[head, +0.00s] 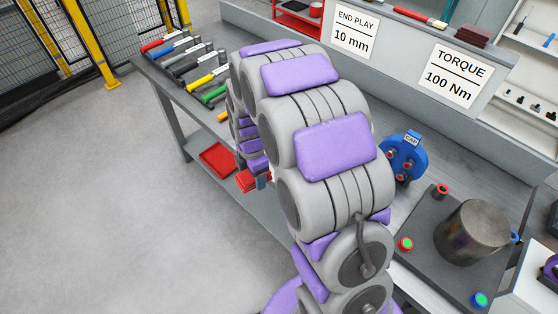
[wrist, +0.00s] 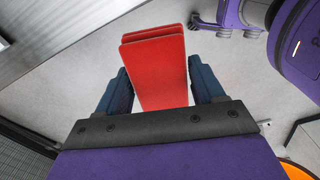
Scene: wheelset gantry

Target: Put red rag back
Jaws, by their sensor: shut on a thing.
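The red rag (wrist: 158,80) is a flat, folded red piece with two layers showing at its far end. It lies between the two blue fingers of my gripper (wrist: 156,76), which is shut on it. In the head view a red part of the rag (head: 245,181) shows beside my gripper (head: 261,182), beyond the bench's front edge and mostly hidden behind my arm.
A workbench (head: 170,88) carries a row of coloured-handled hammers (head: 187,65). A red tray (head: 217,159) sits on its lower shelf. A blue cap part (head: 403,158) and a metal cylinder (head: 473,231) stand at right. A dark red stack (head: 472,36) lies on the upper ledge. Floor at left is clear.

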